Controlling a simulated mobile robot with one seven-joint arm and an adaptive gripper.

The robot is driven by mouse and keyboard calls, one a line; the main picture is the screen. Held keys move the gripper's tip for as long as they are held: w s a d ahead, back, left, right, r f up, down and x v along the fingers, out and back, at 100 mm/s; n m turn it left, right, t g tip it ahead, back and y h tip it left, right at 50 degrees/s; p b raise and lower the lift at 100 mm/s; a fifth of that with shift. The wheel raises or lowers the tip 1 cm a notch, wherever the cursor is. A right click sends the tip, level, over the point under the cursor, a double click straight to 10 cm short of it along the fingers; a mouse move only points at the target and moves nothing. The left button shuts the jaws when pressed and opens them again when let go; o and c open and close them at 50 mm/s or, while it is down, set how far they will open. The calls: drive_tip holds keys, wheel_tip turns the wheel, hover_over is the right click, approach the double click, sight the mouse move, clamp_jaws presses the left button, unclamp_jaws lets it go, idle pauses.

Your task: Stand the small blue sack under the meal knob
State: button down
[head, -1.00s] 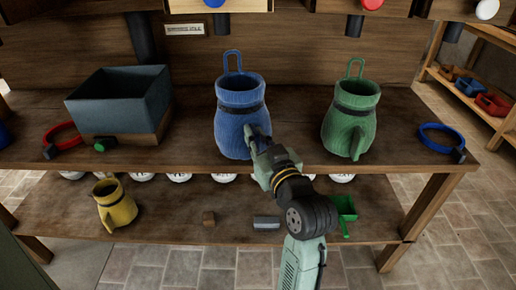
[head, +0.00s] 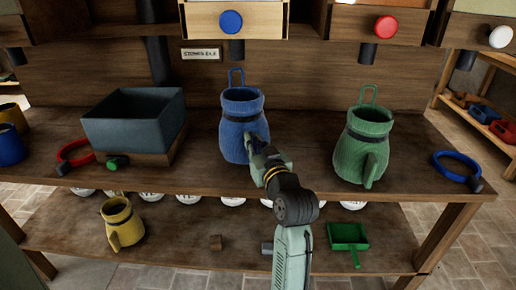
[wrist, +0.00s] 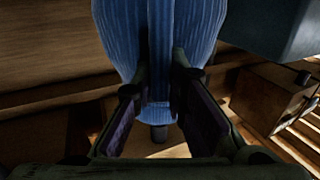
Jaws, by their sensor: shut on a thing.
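The blue sack (head: 238,132) with a dark band and a wire loop at its back is upright at the middle of the bench (head: 310,172). It is in front of and below the spout (head: 237,50) of the blue-knobbed drawer (head: 231,22). My gripper (head: 257,147) comes from the front right and is shut on the sack's fin-like handle. In the wrist view the sack (wrist: 195,30) fills the top, with the handle between my fingers. I cannot tell whether its base touches the bench. The label (head: 202,53) below the drawers is too small to read.
A green sack (head: 362,145) stands to the right, a grey hopper (head: 134,125) to the left. A red ring (head: 74,155) and a blue ring (head: 455,168) lie farther out. A red knob (head: 385,27) is at upper right. A yellow jug-like sack (head: 122,224) stands on the lower shelf.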

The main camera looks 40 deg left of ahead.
drive_tip(key=x, duration=0.3)
drive_tip(key=shift+w+a+f, duration=0.15)
drive_tip(key=shift+a, duration=0.05)
drive_tip(key=shift+w+a+f+b, duration=0.15)
drive_tip(key=shift+a+f+b, duration=0.05)
drive_tip(key=shift+b, duration=0.1)
drive_tip(key=shift+f+b, duration=0.5)
drive_tip(key=shift+f, duration=0.2)
drive_tip(key=c, duration=1.5)
unclamp_jaws()
drive_tip(key=shift+c, duration=0.2)
drive_tip(key=shift+d, duration=0.1)
drive_tip(key=v, duration=1.2)
